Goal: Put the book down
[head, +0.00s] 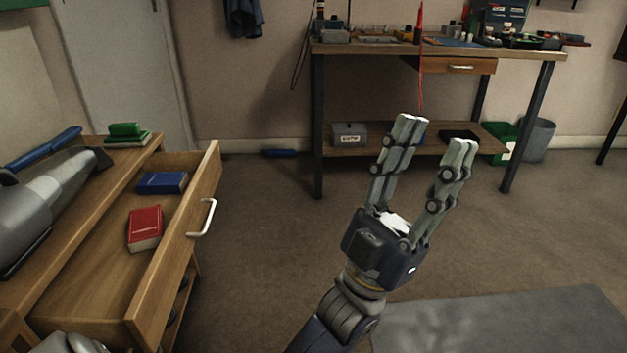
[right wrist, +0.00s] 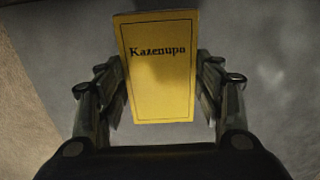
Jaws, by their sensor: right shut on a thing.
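A yellow book (right wrist: 158,100) with dark lettering on its cover is in the right wrist view. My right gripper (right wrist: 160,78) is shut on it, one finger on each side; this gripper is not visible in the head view. My left gripper (head: 435,133) is raised in the middle of the head view, fingers spread and empty. A red book (head: 145,226) and a blue book (head: 162,183) lie apart in the open drawer (head: 108,270) at left. Small green books (head: 125,134) lie stacked on the desk top behind it.
The drawer juts out, its handle (head: 204,218) facing right. A workbench (head: 440,48) with tools stands at the back, and a grey bin (head: 537,140) beside it. A grey mat (head: 505,322) lies on the floor at lower right. The floor between is clear.

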